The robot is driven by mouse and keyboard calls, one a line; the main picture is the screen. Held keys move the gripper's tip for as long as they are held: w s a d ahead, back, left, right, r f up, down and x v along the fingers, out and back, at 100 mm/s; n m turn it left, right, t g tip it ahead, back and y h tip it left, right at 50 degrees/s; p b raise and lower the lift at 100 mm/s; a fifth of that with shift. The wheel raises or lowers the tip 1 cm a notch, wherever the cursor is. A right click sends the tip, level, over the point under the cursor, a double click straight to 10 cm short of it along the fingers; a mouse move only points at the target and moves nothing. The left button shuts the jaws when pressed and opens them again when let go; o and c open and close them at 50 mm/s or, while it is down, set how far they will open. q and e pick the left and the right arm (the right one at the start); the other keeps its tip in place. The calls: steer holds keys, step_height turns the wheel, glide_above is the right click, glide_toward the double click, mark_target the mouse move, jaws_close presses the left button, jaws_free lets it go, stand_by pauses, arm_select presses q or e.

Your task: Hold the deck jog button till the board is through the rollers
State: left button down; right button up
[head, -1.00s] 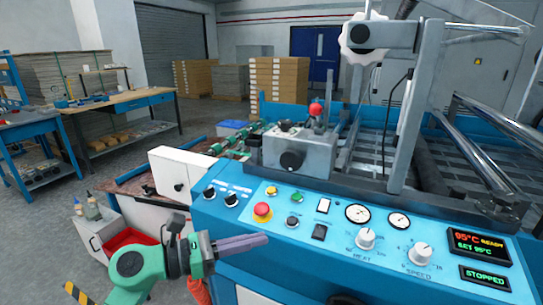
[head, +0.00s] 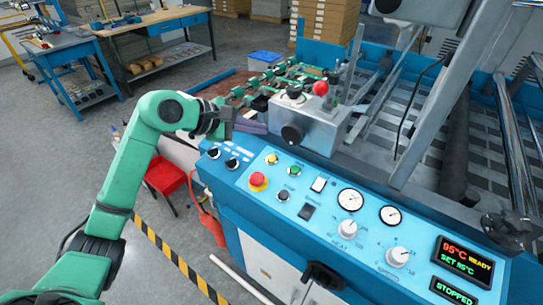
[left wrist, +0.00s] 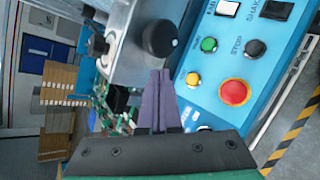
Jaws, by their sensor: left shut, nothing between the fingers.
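My left gripper (head: 262,128) is shut and empty, its purple fingers above the far left corner of the blue control panel (head: 375,250). In the left wrist view its fingertips (left wrist: 161,75) point toward the panel edge and the black knob on the grey block. The panel has a yellow button (head: 272,158), a green button (head: 295,170), a black button (head: 283,196) and a red mushroom button (head: 258,179). I cannot tell which one is the deck jog button. The chrome rollers (head: 518,150) are at the right. I cannot make out a board in them. My right gripper is out of view.
The display (head: 465,262) reads 95°C READY; another display (head: 454,291) reads STOPPED. The grey block (head: 312,125) with its knob stands behind the panel, close to the gripper. A red stool (head: 166,176) is below the arm.

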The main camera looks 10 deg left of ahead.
mark_target(272, 159)
arm_select(q)
steer(key=f+b, duration=0.1)
steer(key=f, duration=0.1)
steer(key=w+d+f+b, duration=0.1)
steer(key=f+b, duration=0.1)
steer(key=f, duration=0.1)
steer(key=w+f+b, duration=0.1)
steer(key=f, duration=0.2)
steer(key=shift+w+d+f+b, duration=0.1)
steer(key=shift+d+f+b, duration=0.05)
steer(key=shift+b, duration=0.15)
steer(key=shift+w+f, duration=0.15)
steer(key=shift+f, duration=0.05)
stand_by(1.4)
steer(key=shift+f+b, duration=0.35)
steer(key=shift+b, duration=0.4)
